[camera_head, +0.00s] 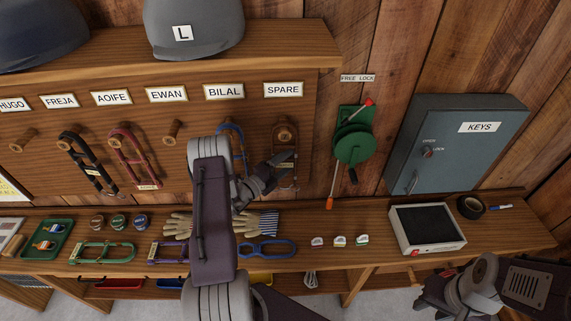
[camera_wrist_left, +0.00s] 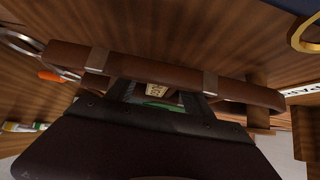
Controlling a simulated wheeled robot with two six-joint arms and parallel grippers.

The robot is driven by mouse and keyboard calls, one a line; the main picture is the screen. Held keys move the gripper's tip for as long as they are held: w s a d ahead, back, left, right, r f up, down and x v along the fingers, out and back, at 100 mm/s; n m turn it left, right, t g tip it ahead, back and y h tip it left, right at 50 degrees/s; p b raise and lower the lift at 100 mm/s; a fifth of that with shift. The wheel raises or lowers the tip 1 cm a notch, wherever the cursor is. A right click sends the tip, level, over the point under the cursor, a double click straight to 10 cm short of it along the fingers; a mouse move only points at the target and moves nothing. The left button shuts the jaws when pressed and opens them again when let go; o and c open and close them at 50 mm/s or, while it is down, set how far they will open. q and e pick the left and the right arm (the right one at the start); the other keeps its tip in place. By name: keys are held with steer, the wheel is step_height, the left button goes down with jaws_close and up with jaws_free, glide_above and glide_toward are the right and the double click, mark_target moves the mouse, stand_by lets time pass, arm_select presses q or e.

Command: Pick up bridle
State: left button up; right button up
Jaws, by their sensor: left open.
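A brown bridle (camera_head: 294,178) hangs from a wooden peg below the SPARE label. My left gripper (camera_head: 284,160) is at this bridle, open, and hides part of it. In the left wrist view the brown strap (camera_wrist_left: 150,65) with metal fittings crosses close in front of the jaws, and a small brass tag (camera_wrist_left: 156,90) shows behind it. I cannot tell whether the fingers touch it. A black bridle (camera_head: 88,163), a red bridle (camera_head: 128,152) and a partly hidden blue bridle (camera_head: 236,135) hang on other pegs. My right gripper (camera_head: 432,304) is low at the right, away from the bridles; its jaws are unclear.
The bench holds a green bridle (camera_head: 103,252), a purple bridle (camera_head: 168,251), a blue bridle (camera_head: 267,249), gloves (camera_head: 178,224) and a black-topped box (camera_head: 427,227). A green reel (camera_head: 353,144) and a grey key cabinet (camera_head: 455,143) are right of the pegs. Helmets sit on the shelf above.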

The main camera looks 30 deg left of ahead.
arm_select(q)
steer(key=shift+s+a, duration=0.15)
steer(key=c, duration=0.7)
jaws_close()
stand_by(0.4)
